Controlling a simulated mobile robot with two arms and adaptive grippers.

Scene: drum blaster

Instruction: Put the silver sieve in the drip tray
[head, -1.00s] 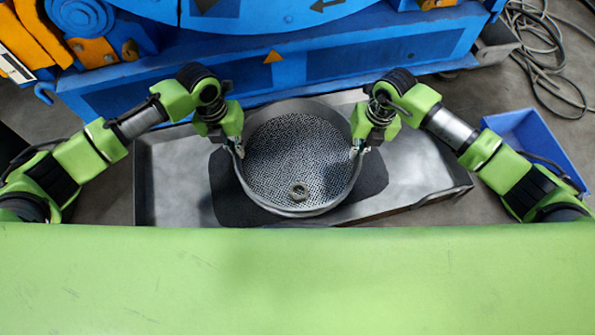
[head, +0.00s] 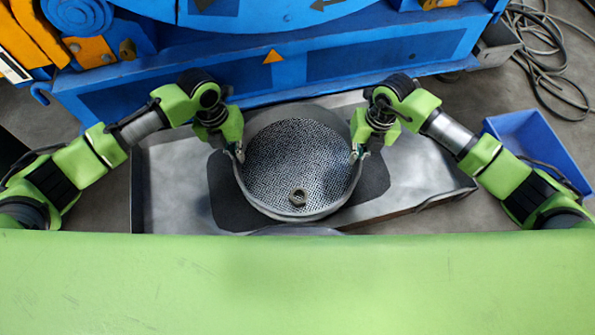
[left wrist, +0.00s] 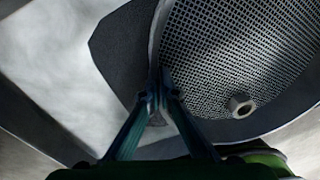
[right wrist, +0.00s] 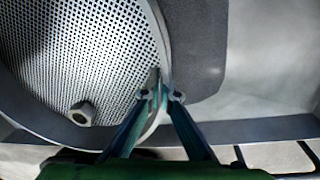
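The silver sieve (head: 290,160), a round pan with a perforated mesh floor, is over the middle of the metal drip tray (head: 168,195). A small hex nut (head: 298,198) lies on its mesh, towards my body. My left gripper (head: 239,153) is shut on the sieve's left rim, with a finger on each side of the wall in the left wrist view (left wrist: 158,98). My right gripper (head: 357,153) is shut on the right rim, as the right wrist view (right wrist: 166,95) shows. I cannot tell how far the sieve is above the tray floor.
A dark mat or patch (head: 226,200) lies in the tray under the sieve. The blue machine (head: 290,75) stands behind the tray. A blue bin (head: 535,145) is at the right, and cables (head: 550,50) lie behind it. A grey curved edge (head: 295,231) shows beside my green body.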

